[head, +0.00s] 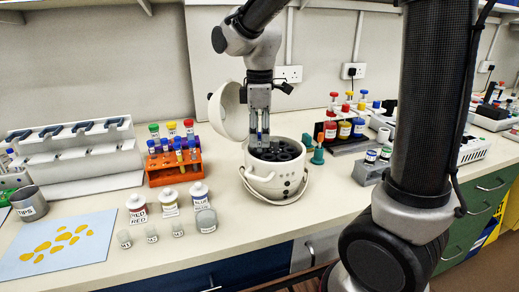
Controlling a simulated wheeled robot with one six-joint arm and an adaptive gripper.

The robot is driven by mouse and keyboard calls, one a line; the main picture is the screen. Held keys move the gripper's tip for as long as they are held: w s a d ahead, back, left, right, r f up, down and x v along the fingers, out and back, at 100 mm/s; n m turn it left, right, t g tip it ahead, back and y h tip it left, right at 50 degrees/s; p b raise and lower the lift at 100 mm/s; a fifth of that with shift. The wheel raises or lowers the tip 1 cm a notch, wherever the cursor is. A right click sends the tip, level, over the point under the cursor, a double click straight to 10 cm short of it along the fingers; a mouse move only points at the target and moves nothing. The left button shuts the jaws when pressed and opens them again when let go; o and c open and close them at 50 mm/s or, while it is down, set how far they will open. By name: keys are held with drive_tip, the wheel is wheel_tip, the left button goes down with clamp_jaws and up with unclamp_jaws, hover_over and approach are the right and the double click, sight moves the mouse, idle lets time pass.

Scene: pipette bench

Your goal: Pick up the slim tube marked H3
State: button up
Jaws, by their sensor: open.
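No marking H3 can be read in the head view, so I cannot tell which tube is the one named. An orange rack (172,175) holds several slim tubes with blue, green, red and yellow caps. My gripper (259,146) points down, open, over the white round container (262,185) with dark wells in its top. The container's lid (229,113) stands open at its back left. Something thin and blue shows by the fingertips. I cannot tell whether it is a tube between them, and the fingers partly hide the wells.
Labelled jars (168,203) and small vials (151,233) stand at the front. A white pipette stand (75,155) and a blue mat (60,246) are at left. Green pieces (318,152) and a bottle rack (345,142) stand right of the container.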

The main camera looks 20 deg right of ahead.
drive_tip(key=shift+f, duration=0.35)
drive_tip(key=c, duration=0.9)
drive_tip(key=shift+o, duration=0.2)
